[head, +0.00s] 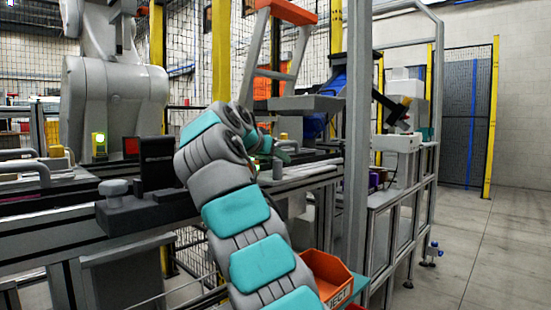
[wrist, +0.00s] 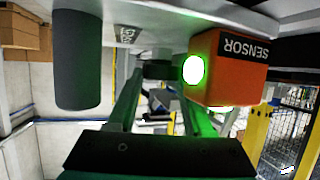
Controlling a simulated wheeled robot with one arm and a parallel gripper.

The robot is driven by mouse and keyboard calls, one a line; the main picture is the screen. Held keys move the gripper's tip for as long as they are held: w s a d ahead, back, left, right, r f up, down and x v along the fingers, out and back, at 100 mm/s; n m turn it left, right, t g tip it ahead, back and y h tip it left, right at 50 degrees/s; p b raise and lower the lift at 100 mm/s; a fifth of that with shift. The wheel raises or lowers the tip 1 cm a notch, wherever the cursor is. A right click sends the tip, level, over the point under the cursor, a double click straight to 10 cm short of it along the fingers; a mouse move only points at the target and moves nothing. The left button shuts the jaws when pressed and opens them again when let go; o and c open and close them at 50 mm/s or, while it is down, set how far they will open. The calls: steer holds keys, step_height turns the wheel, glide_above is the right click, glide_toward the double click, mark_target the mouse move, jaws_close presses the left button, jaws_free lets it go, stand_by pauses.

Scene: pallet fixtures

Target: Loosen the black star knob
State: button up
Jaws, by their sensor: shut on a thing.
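The black star knob (wrist: 158,69) shows in the wrist view as a dark round shape against a grey plate, between the tips of my two fingers. My gripper (wrist: 160,88) is shut on it, one finger at each side. The knob's lobes are too dark and small to make out. In the head view my gripper (head: 280,152) is at the fixture rail, partly behind my arm, and the knob cannot be made out there.
An orange sensor box (wrist: 228,65) with a lit green lamp sits close to the right finger in the wrist view. A dark grey cylinder (wrist: 77,60) stands to the left. In the head view, an orange reject bin (head: 328,275) is below my arm.

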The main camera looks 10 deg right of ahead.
jaws_close()
